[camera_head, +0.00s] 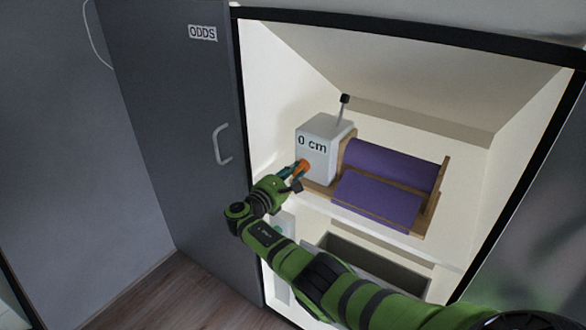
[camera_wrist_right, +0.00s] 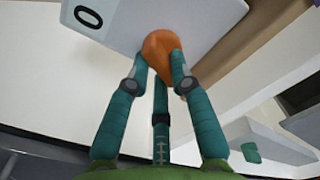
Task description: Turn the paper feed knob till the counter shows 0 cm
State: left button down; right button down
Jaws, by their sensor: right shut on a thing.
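The white counter box (camera_head: 322,130) stands on a shelf inside the open cupboard and reads "0 cm". The orange paper feed knob (camera_head: 302,166) is on its front, low down. My right gripper (camera_head: 296,174) is at the knob, its fingers closed around it. In the right wrist view the teal fingers of my right gripper (camera_wrist_right: 160,75) press on the orange knob (camera_wrist_right: 160,45), with part of the box face (camera_wrist_right: 125,15) and a "0" behind. A purple paper roll (camera_head: 390,163) lies on a wooden holder beside the box. My left gripper is not in view.
A grey door marked "ODDS" (camera_head: 180,110) stands open at the left. A lever with a black tip (camera_head: 344,100) rises behind the box. A grey bin (camera_head: 375,263) sits below the shelf. My right arm crosses the cupboard's lower front.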

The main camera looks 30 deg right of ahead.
jog(key=shift+n, duration=0.6)
jog(key=shift+p, duration=0.3)
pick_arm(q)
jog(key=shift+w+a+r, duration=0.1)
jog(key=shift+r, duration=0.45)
pick_arm(e)
jog(key=shift+f+n, duration=0.15)
jog(key=shift+n, duration=0.55)
jog(key=c, duration=1.1)
grip_release()
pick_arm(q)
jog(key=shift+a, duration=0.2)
pick_arm(e)
jog(key=shift+a, duration=0.1)
